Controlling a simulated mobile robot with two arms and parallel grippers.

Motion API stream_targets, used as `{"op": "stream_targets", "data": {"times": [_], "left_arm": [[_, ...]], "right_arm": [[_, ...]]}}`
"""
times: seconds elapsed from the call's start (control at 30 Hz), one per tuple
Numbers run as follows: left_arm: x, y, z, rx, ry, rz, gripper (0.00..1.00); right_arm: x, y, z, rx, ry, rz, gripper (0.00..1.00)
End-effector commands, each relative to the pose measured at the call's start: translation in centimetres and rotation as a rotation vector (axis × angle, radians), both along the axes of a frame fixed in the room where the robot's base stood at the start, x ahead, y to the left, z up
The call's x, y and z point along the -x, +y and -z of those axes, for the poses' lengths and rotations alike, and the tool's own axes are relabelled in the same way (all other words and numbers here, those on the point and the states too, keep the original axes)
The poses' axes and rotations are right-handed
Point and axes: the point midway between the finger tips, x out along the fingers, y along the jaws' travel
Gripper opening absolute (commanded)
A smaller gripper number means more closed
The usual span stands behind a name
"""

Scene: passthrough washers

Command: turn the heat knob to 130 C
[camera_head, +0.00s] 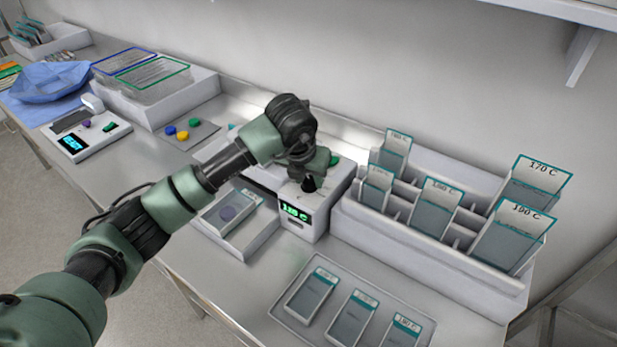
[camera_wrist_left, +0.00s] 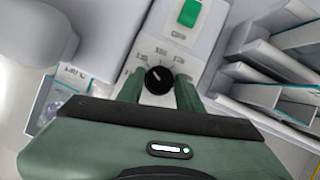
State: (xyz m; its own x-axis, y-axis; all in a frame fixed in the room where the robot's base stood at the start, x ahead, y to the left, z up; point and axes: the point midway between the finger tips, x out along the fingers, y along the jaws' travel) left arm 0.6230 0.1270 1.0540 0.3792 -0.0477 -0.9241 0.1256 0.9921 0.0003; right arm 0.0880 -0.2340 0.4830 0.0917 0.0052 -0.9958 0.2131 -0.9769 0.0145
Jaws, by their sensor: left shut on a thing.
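The heat knob (camera_wrist_left: 159,80) is a round black knob with a pale pointer line, on the sealing machine's white sloped top. Its printed dial scale shows in the left wrist view; the pointer leans to the upper left there. My left gripper (camera_head: 309,180) points down over the machine (camera_head: 320,207) in the head view. In the left wrist view its green fingers stand on both sides of the knob, shut on it. The machine's front display (camera_head: 294,212) is lit green; its digits are too small to read surely. My right gripper is not in view.
A green switch (camera_wrist_left: 190,13) sits behind the knob. A white rack (camera_head: 430,245) of labelled pouches stands close to the machine's right. A tray (camera_head: 282,311) with several pouches lies in front of the rack. Another device (camera_head: 88,137) with a blue display stands at the left.

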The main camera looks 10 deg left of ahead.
Motion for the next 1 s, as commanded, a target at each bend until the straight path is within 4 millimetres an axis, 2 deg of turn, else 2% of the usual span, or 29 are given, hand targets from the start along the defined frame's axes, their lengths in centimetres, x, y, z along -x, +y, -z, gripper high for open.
{"op": "stream_targets", "data": {"times": [0.1,0.13,0.2,0.57,1.0], "left_arm": [[-0.1,0.0,-0.1,0.0,-0.003,0.0,0.0],[-0.1,0.0,-0.1,0.0,-0.003,0.0,0.41],[-0.1,0.0,-0.1,0.0,-0.002,0.0,0.57],[0.1,0.0,-0.3,0.001,-0.002,0.001,0.57],[2.5,0.3,-6.3,0.001,-0.005,0.001,0.57]], "right_arm": [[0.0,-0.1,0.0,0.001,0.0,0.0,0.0],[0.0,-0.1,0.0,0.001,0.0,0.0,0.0],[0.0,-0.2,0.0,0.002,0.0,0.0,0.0],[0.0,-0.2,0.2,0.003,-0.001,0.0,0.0],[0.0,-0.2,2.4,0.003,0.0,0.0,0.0]]}}
